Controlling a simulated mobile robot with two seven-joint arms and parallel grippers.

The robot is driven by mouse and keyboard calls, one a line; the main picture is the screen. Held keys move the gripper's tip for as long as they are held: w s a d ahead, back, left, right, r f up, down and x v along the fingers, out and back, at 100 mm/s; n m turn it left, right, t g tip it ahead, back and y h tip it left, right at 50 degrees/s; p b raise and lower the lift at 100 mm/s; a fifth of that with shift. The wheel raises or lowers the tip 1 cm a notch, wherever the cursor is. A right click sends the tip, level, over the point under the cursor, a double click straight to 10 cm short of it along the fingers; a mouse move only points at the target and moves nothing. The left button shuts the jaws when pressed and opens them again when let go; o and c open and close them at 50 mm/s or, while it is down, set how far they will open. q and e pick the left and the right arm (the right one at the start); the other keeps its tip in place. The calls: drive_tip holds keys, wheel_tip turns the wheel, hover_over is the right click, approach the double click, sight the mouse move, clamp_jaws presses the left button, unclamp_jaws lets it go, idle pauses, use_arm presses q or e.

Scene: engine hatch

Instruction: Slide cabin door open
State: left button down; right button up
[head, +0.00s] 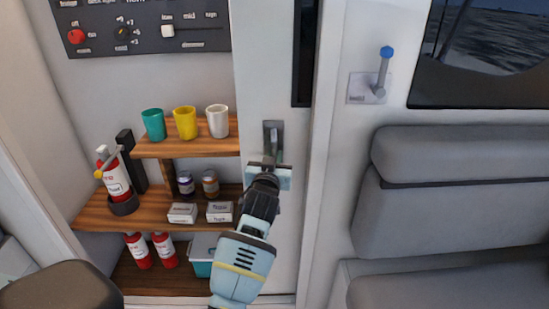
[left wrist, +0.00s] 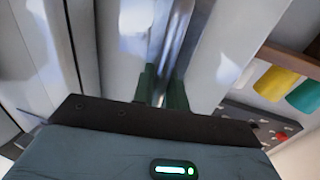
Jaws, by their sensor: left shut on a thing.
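The cabin door (head: 262,60) is a tall white panel in the middle of the head view, standing in front of the right end of the wooden shelves. Its grey metal handle (head: 273,132) is upright on the panel. My left gripper (head: 270,163) reaches up from below and is shut on the handle's lower part. In the left wrist view the dark green fingertips (left wrist: 161,90) sit on either side of the shiny handle bar (left wrist: 175,45). The fingers hide part of the handle. My right gripper is not in view.
Shelves (head: 205,147) to the left hold teal, yellow and white cups (head: 217,121), jars, small boxes and fire extinguishers (head: 116,180). A blue-knobbed lever (head: 382,75) is on the wall to the right, above a grey seat (head: 450,215). A control panel (head: 140,25) is at upper left.

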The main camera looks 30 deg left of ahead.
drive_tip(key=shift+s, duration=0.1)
use_arm(q)
drive_tip(key=c, duration=1.5)
unclamp_jaws()
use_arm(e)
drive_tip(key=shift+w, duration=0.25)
use_arm(q)
drive_tip(key=shift+s, duration=0.1)
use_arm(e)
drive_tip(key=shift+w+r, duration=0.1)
